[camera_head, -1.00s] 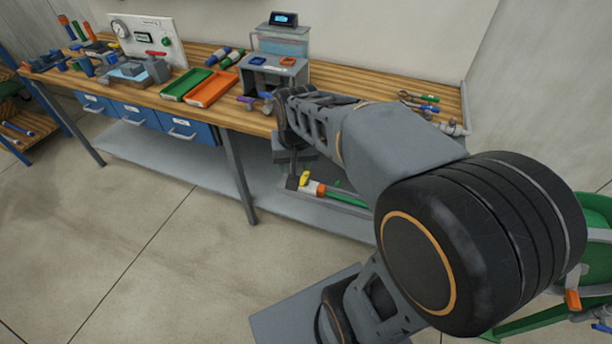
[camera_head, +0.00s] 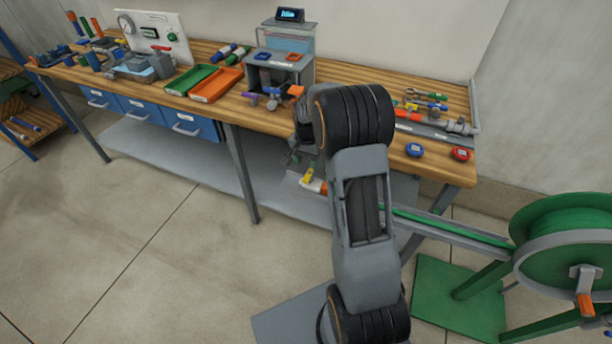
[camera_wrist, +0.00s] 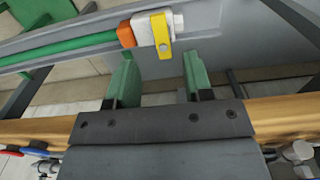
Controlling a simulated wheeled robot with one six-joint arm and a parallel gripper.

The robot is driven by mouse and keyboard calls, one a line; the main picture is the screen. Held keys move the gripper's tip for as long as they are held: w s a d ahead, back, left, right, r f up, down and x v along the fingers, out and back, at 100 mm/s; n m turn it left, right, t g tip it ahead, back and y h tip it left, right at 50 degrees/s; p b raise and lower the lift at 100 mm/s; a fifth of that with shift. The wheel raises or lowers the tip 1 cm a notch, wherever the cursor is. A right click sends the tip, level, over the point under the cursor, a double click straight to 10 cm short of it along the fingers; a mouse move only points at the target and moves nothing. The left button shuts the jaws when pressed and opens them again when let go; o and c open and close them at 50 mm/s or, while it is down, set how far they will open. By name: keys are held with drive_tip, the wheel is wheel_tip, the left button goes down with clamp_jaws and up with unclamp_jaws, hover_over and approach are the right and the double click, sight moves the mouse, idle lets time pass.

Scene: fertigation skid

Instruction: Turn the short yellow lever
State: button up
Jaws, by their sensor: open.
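The short yellow lever (camera_wrist: 162,38) sits on a white valve body (camera_wrist: 148,27) with an orange collar (camera_wrist: 126,34), at the end of a green hose. In the wrist view the lever points down the picture toward my gripper (camera_wrist: 160,75). My gripper is open, its two green fingers apart and empty. The lever lies just beyond the gap between the fingertips, and no finger touches it that I can see. In the head view the yellow lever (camera_head: 308,173) shows below the bench front, left of my arm. My arm partly covers the hose and the gripper there.
The wooden bench (camera_head: 443,169) stands above the lever, with its edge close to my arm. A grey channel (camera_head: 450,230) carries the green hose toward a green reel (camera_head: 570,250) at right. Blue drawers (camera_head: 185,125) hang at left. The floor in front at left is clear.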

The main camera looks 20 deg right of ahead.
sight(306, 178)
drive_tip(key=shift+f, duration=3.6)
clamp_jaws()
